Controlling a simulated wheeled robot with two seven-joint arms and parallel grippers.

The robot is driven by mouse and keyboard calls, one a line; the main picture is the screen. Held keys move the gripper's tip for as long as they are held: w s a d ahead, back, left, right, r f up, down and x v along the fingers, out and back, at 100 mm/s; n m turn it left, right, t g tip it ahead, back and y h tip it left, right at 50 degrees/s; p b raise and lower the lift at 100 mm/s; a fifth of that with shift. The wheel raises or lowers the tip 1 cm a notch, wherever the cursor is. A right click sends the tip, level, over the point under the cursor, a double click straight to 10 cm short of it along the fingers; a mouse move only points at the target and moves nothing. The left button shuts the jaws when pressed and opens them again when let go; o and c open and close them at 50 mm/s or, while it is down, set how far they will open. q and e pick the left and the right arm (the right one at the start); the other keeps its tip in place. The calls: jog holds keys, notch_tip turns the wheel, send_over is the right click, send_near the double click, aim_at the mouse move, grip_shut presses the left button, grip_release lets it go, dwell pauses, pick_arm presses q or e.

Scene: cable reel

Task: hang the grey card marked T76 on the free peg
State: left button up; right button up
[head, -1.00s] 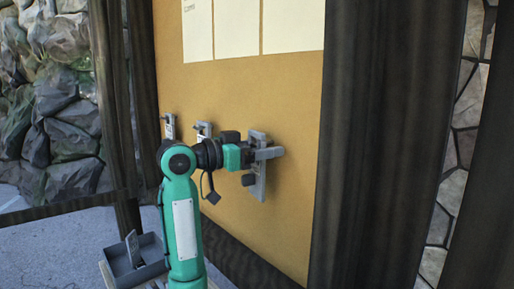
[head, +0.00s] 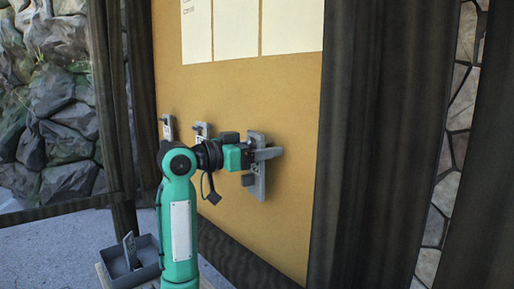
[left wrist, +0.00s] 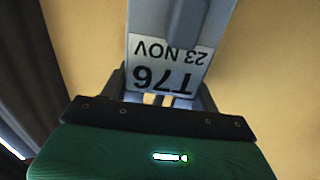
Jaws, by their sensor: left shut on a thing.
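My left gripper (head: 264,154) is shut on a grey card (head: 257,188) and holds it upright, close against the tan board. In the left wrist view the card (left wrist: 146,18) shows a white label reading "T76" and "23 NOV", upside down in that picture. A dark grey rod-like part (left wrist: 188,20) overlaps the card at the top of that view; I cannot tell whether it is the peg. The free peg is not clearly visible, and whether the card is on it cannot be told. My right gripper is not in view.
Two other grey cards, one at far left (head: 169,128) and one nearer (head: 202,130), hang in a row on the tan board (head: 290,95). Paper sheets (head: 237,28) are above. A dark post (head: 355,150) borders the board at right. A grey tray (head: 148,262) stands low at left.

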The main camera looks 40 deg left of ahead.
pick_arm(q)
jog(key=o, duration=0.9)
jog(key=shift+w+d+f, duration=0.2)
jog(key=shift+w+f, duration=0.05)
jog(key=shift+f, duration=0.2)
jog(key=shift+o, duration=1)
jog(key=shift+s+d+r, duration=0.1)
jog(key=shift+s+d, duration=0.05)
jog(key=shift+d, duration=0.05)
jog(key=shift+a, duration=0.1)
jog(key=s+a+b, duration=0.1)
jog(key=s+a+f+b, duration=0.1)
jog(key=s+b, duration=0.1)
jog(key=shift+s+a, duration=0.1)
jog(key=shift+a, duration=0.1)
jog(key=d+r+b+v, duration=0.1)
jog(key=b+v, duration=0.2)
jog(key=v, duration=0.7)
jog(key=shift+s+r, duration=0.35)
jog(key=shift+s, duration=0.1)
